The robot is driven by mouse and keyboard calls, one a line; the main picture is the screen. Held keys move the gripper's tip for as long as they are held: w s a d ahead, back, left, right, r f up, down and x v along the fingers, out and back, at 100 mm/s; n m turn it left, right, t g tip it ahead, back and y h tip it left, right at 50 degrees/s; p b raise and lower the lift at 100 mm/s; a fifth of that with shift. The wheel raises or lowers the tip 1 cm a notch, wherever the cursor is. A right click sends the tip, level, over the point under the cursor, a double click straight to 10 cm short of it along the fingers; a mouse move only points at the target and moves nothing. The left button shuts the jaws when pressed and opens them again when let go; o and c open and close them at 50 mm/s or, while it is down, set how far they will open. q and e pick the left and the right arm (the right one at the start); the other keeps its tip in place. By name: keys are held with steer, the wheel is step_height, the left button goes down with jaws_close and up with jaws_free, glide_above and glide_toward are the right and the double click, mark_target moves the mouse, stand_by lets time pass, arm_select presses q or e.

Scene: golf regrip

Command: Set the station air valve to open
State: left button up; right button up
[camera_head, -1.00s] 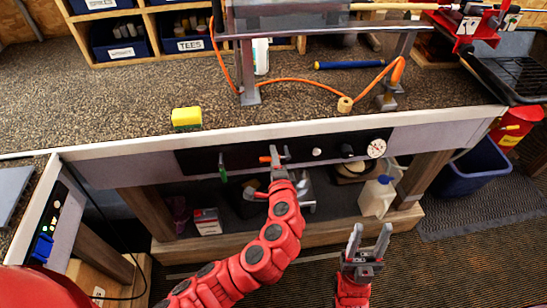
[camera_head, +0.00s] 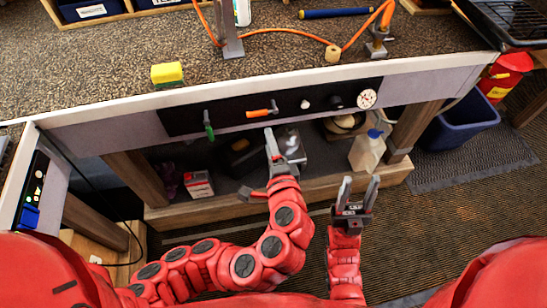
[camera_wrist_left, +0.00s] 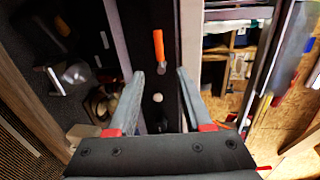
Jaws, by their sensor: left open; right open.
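A black panel (camera_head: 235,117) on the bench's front edge carries two lever handles. The orange lever (camera_head: 261,112) lies nearly level along the panel. The green lever (camera_head: 208,126) to its left hangs down. I cannot read which one is labelled as air. My left gripper (camera_head: 257,163) is open and empty, below and in front of the orange lever and apart from it. In the left wrist view the orange lever (camera_wrist_left: 158,45) shows beyond the open fingertips (camera_wrist_left: 160,73). My right gripper (camera_head: 360,181) is open and empty, low at the right, pointing up.
Right of the orange lever sit a white button (camera_head: 305,103), a black knob (camera_head: 336,102) and a round gauge (camera_head: 367,98). A yellow sponge (camera_head: 167,73) lies near the bench edge. A white jug (camera_head: 367,150) and a small box (camera_head: 199,184) stand on the lower shelf.

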arm_select(q)
steer(key=shift+v, duration=2.05)
